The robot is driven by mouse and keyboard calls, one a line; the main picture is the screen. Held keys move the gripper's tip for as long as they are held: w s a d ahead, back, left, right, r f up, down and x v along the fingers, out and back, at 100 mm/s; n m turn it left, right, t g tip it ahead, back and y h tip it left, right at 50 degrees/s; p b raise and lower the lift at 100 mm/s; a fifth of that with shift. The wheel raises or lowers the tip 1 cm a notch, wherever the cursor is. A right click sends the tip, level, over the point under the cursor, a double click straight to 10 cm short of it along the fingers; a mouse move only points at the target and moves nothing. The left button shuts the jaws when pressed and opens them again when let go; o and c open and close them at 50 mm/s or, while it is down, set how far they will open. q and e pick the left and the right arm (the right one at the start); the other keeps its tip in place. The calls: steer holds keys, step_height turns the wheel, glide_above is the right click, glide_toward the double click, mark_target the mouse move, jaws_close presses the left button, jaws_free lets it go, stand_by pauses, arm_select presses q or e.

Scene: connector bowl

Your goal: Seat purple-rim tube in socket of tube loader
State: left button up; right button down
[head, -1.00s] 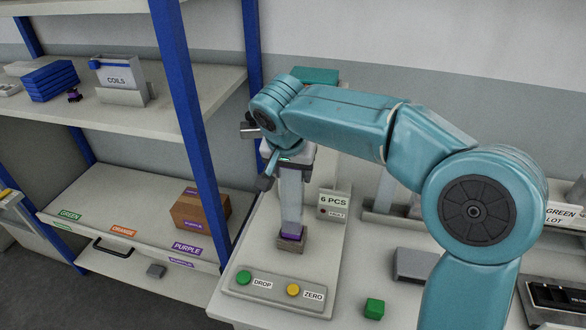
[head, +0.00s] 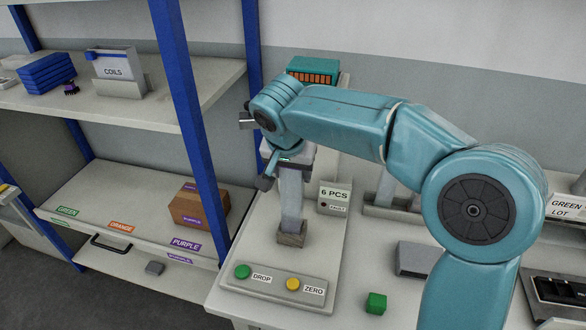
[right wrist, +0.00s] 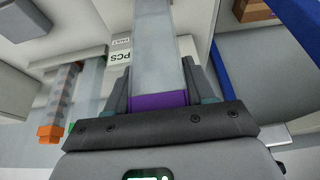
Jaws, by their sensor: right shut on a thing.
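The purple-rim tube (head: 291,200) is a pale, square-sided tube, standing nearly upright in the head view. Its lower end meets the small brown socket (head: 291,241) of the tube loader (head: 325,262), and no purple shows there. The exact depth of the lower end is hidden inside the block. My right gripper (head: 288,159) is shut on the tube near its upper end. In the right wrist view, the tube (right wrist: 155,45) runs away from between the fingers, with a purple band (right wrist: 158,100) at the jaws. My left gripper is not in view.
The loader's panel has a green DROP button (head: 243,272) and an amber ZERO button (head: 293,284). A green cube (head: 376,303) lies to the right. A blue shelf post (head: 185,120) rises close on the left.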

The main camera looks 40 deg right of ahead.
steer(key=shift+f+b, duration=0.8)
steer(key=shift+f, duration=0.1)
steer(key=shift+c, duration=1.6)
jaws_free()
steer(key=shift+r, duration=0.1)
steer(key=p+v, duration=0.1)
steer(key=v, duration=1.5)
steer(key=shift+p, duration=0.3)
steer(key=shift+s, duration=0.15)
